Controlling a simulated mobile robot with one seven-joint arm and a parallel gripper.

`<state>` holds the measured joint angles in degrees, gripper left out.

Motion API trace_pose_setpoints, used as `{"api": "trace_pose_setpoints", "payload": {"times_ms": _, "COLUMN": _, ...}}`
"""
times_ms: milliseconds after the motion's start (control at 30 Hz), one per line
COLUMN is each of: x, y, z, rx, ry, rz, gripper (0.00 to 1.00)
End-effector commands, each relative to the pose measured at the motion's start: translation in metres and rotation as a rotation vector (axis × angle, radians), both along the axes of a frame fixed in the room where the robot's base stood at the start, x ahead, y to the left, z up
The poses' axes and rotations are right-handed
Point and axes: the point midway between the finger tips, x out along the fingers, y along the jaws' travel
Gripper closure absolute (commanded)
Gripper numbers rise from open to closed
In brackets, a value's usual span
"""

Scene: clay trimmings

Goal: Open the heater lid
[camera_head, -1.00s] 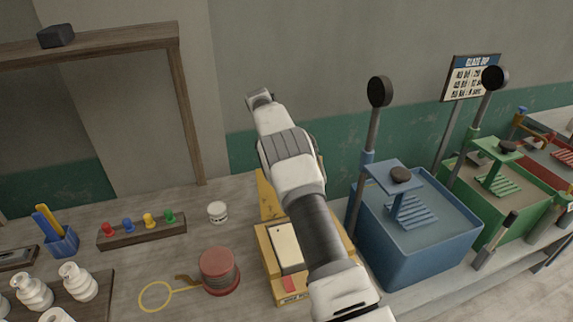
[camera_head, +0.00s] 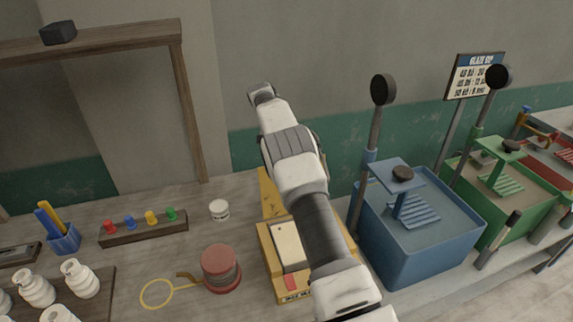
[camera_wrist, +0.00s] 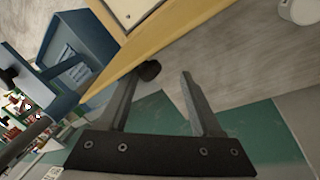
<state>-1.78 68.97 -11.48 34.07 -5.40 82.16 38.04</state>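The yellow heater box (camera_head: 267,254) stands on the bench, partly hidden behind my arm in the head view. A yellow panel (camera_head: 268,192) rises at its back, which looks like the lid standing raised. A pale rectangular face with a red patch shows inside the box front. In the wrist view, a long yellow edge (camera_wrist: 165,42) crosses the top, with a dark round knob (camera_wrist: 149,70) just below it. My gripper (camera_wrist: 160,76) is open, its fingers apart, with the knob near the left fingertip. I cannot tell whether they touch. The head view hides my fingers behind my arm.
A blue tank (camera_head: 420,262) with a tall lever stands close right of the heater, with a green tank (camera_head: 535,196) beyond. A red pot (camera_head: 221,270), a yellow ring tool (camera_head: 157,293) and a white jar (camera_head: 219,210) lie left. A wall is close behind.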

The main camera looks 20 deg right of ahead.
Motion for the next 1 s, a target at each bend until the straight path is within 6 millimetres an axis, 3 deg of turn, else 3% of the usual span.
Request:
{"api": "trace_pose_setpoints", "payload": {"times_ms": 233, "x": 0.004, "y": 0.011, "z": 0.037, "rx": 0.001, "ry": -0.003, "rz": 0.002, "gripper": 0.34}}
{"api": "trace_pose_setpoints", "payload": {"times_ms": 400, "x": 0.005, "y": 0.015, "z": 0.051, "rx": 0.002, "ry": 0.001, "rz": 0.002, "gripper": 0.34}}
{"api": "trace_pose_setpoints", "payload": {"times_ms": 1000, "x": 0.005, "y": 0.017, "z": 0.062, "rx": 0.005, "ry": -0.003, "rz": 0.003, "gripper": 0.34}}
